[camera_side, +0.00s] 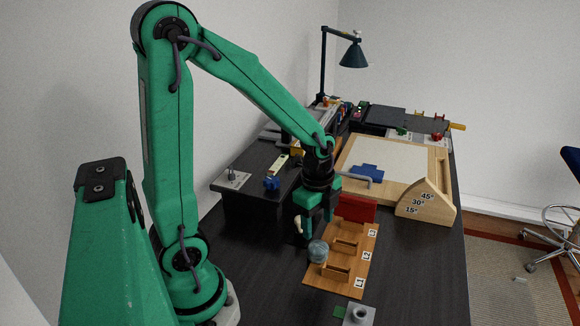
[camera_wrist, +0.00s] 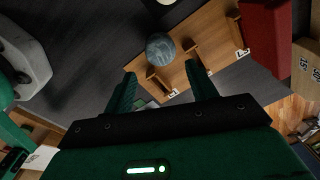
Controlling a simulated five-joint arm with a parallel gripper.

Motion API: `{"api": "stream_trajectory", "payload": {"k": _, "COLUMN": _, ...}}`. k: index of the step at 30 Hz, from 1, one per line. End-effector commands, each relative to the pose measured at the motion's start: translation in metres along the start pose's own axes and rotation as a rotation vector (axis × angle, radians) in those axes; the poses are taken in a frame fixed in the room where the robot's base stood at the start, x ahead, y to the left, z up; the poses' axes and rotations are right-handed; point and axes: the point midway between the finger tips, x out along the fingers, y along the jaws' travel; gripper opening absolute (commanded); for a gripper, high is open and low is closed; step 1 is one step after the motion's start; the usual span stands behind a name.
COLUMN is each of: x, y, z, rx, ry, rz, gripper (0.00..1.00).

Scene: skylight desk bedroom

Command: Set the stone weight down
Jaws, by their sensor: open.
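The stone weight, a round grey-blue ball (camera_side: 318,250), is at the left edge of a wooden rack (camera_side: 347,285) with low dividers and labels. It also shows in the wrist view (camera_wrist: 160,48), over the rack's edge, just beyond my fingertips. Whether it rests fully on the rack or partly on the desk is hard to tell. My gripper (camera_side: 317,222) points down above and behind the ball. In the wrist view my gripper (camera_wrist: 161,74) has its fingers spread wide with nothing between them.
A red block (camera_side: 357,208) stands at the rack's far end. A wooden angle board (camera_side: 425,204) and a drawing board with a blue piece (camera_side: 366,172) lie behind. A small metal block (camera_side: 360,315) is at the near edge. The dark desk right of the rack is clear.

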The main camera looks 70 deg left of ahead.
Motion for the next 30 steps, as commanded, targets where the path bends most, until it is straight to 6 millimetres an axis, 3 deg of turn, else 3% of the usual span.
{"api": "stream_trajectory", "payload": {"k": 10, "x": -0.029, "y": 0.0, "z": 0.0, "rx": 0.0, "ry": 0.0, "rz": 0.0, "gripper": 0.57}}
{"api": "stream_trajectory", "payload": {"k": 30, "x": -0.032, "y": 0.001, "z": 0.0, "rx": -0.003, "ry": 0.0, "rz": 0.0, "gripper": 0.57}}
